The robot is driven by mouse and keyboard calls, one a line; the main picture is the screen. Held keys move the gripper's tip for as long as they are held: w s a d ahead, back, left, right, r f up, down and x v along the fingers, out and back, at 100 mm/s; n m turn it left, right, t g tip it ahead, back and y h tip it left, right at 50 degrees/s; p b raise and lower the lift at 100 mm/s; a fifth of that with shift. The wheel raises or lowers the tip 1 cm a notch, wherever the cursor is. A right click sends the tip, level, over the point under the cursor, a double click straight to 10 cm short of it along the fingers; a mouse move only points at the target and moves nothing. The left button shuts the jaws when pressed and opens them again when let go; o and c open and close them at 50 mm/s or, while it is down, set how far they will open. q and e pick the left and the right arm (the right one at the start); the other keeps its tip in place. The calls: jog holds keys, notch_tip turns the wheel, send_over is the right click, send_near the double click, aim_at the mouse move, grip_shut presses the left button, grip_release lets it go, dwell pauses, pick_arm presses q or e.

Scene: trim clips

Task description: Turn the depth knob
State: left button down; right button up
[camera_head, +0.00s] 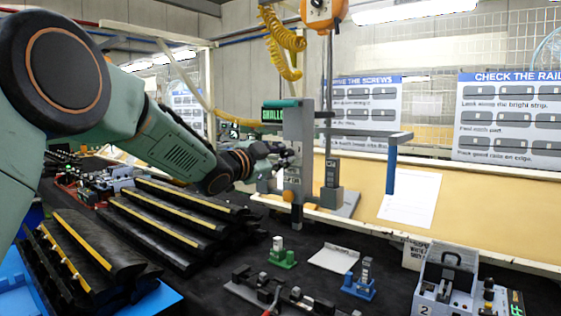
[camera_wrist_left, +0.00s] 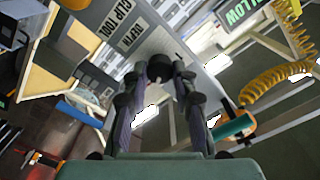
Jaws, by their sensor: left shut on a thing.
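The grey clip tool (camera_head: 306,125) stands upright at the back of the bench, with a teal bar near its top and a blue handle (camera_head: 391,171) hanging from its right arm. My left gripper (camera_head: 284,158) reaches its left side. In the left wrist view, the gripper (camera_wrist_left: 160,75) has its fingers on either side of the dark round depth knob (camera_wrist_left: 159,66), closed on it. The knob is on the tool's grey face, beside a label that seems to read DEPTH. In the head view the knob is hidden by the gripper. My right gripper is out of view.
Dark trim rails with yellow strips (camera_head: 165,215) lie left, under my left arm. Small green (camera_head: 282,254) and blue (camera_head: 359,283) fixtures and a white plate (camera_head: 333,257) sit in front of the tool. A grey device (camera_head: 446,280) stands at right. A yellow coiled hose hangs above.

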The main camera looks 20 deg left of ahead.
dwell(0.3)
pick_arm(q)
jog(key=c, duration=1.1)
grip_release()
jog(key=shift+o, duration=0.2)
jog(key=v, duration=1.2)
